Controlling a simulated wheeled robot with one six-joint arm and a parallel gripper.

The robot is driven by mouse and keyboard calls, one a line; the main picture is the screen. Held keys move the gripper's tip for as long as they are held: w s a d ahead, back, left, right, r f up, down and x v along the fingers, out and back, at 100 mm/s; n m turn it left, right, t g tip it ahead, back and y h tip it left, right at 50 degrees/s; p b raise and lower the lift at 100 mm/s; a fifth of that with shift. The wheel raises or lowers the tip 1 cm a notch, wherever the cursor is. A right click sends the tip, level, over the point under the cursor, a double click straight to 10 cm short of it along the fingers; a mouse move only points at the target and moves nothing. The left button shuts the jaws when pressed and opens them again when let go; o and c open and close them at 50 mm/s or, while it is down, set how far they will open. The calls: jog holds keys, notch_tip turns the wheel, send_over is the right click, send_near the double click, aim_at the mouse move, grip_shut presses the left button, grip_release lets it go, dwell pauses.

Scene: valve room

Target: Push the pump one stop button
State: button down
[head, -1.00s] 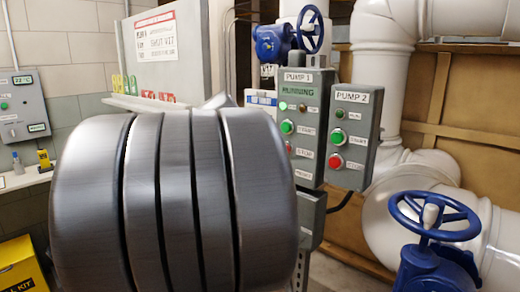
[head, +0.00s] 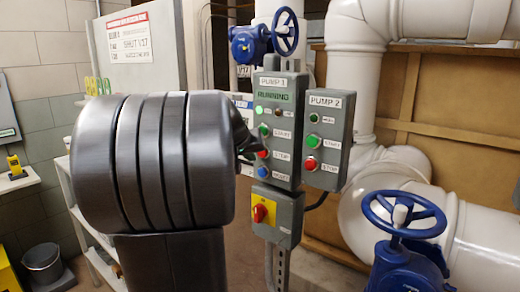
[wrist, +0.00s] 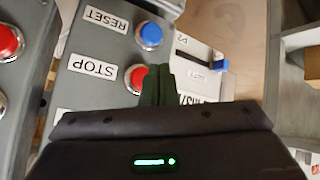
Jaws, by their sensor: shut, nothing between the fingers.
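The grey PUMP 1 box (head: 283,116) hangs upright right of my arm in the head view, with a lit green RUNNING sign. Its red stop button (head: 263,154) sits between a green start button (head: 264,131) and a blue reset button (head: 263,172). In the wrist view, upside down, the red stop button (wrist: 136,78) is beside its STOP label (wrist: 93,66). My gripper (wrist: 158,80) is shut and empty, its fingertips overlapping the button's right edge there. In the head view my gripper (head: 248,152) is just left of the button. I cannot tell whether they touch.
The PUMP 2 box (head: 327,128) stands close on the right, with its own red stop button (head: 310,163). A red and yellow rotary switch (head: 260,212) is below PUMP 1. A blue valve wheel (head: 405,215) is at lower right; white pipes (head: 362,70) run behind.

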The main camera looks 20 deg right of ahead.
aim_at(260, 157)
jog(key=shift+w+d, duration=0.45)
jog(key=shift+d, duration=0.15)
jog(key=shift+w+d, duration=0.1)
dwell(1.6)
jog(key=shift+w+d, duration=0.15)
jog(key=shift+d, duration=0.1)
jog(key=shift+w+d+p, duration=0.3)
jog(key=shift+d+p, duration=0.05)
jog(key=shift+p, duration=0.1)
dwell(0.7)
jog(key=shift+s+a, duration=0.1)
jog(key=shift+a, duration=0.05)
jog(key=shift+s+a+b, duration=0.45)
jog(key=shift+a+b, duration=0.05)
jog(key=shift+a, duration=0.05)
jog(key=shift+a, duration=0.1)
